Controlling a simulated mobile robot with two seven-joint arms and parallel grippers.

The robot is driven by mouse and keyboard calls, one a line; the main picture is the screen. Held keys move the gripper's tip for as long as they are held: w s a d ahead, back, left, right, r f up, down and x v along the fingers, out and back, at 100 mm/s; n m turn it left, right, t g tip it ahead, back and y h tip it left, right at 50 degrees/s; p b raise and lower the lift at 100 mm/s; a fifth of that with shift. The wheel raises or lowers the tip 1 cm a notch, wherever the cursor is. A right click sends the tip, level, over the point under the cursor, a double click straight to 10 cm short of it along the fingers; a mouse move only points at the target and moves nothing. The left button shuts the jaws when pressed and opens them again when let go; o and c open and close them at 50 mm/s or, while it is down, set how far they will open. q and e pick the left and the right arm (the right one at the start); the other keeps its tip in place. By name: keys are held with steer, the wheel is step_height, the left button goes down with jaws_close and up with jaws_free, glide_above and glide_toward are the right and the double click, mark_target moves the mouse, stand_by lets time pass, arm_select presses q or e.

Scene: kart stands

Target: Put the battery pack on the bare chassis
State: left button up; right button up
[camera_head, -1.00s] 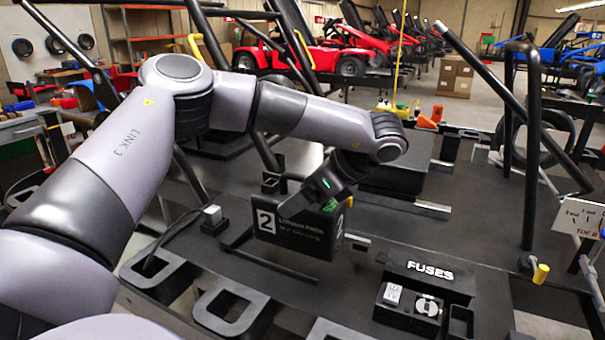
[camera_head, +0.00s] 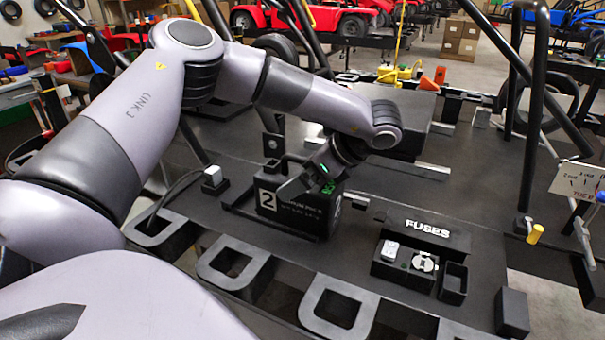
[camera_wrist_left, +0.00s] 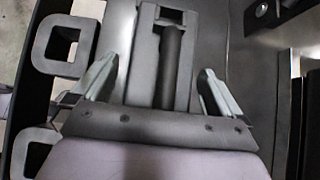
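The battery pack (camera_head: 290,212), a black box marked 2 with white lettering, stands upright on the dark chassis deck (camera_head: 405,180), beside a low black bar frame (camera_head: 238,196). My left gripper (camera_head: 318,183) is over its top. In the left wrist view the fingers of my left gripper (camera_wrist_left: 157,80) are spread wide on either side of the pack's top (camera_wrist_left: 145,60) and its dark handle, with gaps to the handle. The pack's underside and far side are hidden. My right gripper is out of view.
A fuse box labelled FUSES (camera_head: 418,262) lies right of the pack. A grey plug (camera_head: 213,177) on a cable is left of it. A large black box (camera_head: 390,135) stands behind. Looped black brackets (camera_head: 235,268) line the near edge. Upright tubes (camera_head: 535,100) rise at right.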

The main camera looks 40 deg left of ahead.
arm_select(q)
steer(key=v, duration=1.2)
steer(key=shift+b, duration=0.35)
steer(key=shift+s, duration=0.1)
